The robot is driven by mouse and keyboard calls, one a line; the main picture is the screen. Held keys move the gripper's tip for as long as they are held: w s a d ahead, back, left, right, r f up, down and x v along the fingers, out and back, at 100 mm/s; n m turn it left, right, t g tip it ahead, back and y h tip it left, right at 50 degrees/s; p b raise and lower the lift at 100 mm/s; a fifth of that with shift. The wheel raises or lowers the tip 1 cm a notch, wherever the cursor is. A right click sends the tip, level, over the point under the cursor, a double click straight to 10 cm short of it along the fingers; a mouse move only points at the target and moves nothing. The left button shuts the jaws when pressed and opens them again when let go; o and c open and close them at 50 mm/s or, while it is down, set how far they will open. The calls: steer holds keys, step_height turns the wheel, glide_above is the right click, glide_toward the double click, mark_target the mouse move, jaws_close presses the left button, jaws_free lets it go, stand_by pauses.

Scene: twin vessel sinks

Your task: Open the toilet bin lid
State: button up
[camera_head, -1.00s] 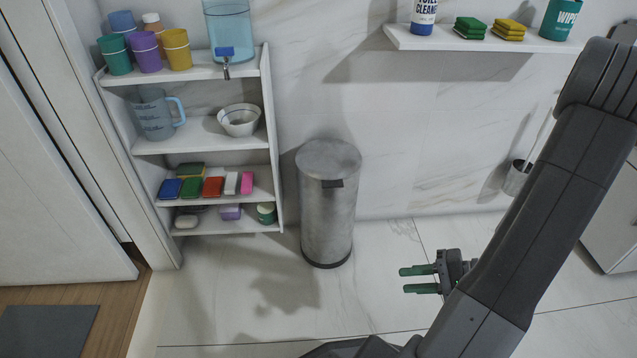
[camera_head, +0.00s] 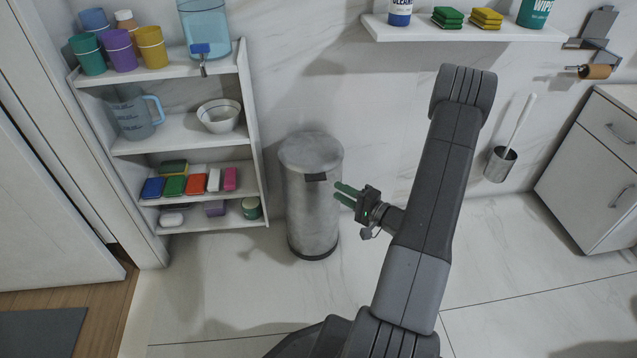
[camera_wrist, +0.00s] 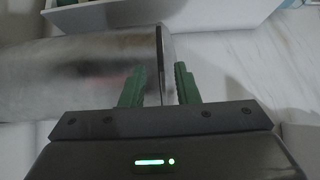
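The toilet bin (camera_head: 313,220) is a grey metal cylinder standing on the floor beside the shelf. Its lid (camera_head: 311,150) is closed, with a small dark tab (camera_head: 316,177) at the front rim. My gripper (camera_head: 338,190), with two green fingers, is at the right front of the bin, just below the tab's height. In the wrist view the bin (camera_wrist: 70,80) lies sideways, and my gripper (camera_wrist: 159,72) is open and empty, its fingers on either side of the line of the lid's rim (camera_wrist: 160,50). I cannot tell whether they touch it.
A white shelf unit (camera_head: 258,130) with cups, a jug, a bowl and sponges stands close left of the bin. A wall shelf (camera_head: 450,33) hangs above right. A toilet brush holder (camera_head: 500,165) and a cabinet (camera_head: 590,165) are at right. The floor in front is clear.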

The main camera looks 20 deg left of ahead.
steer(key=b+x, duration=0.1)
steer(key=x, duration=0.7)
steer(key=shift+a, duration=0.15)
jaws_close()
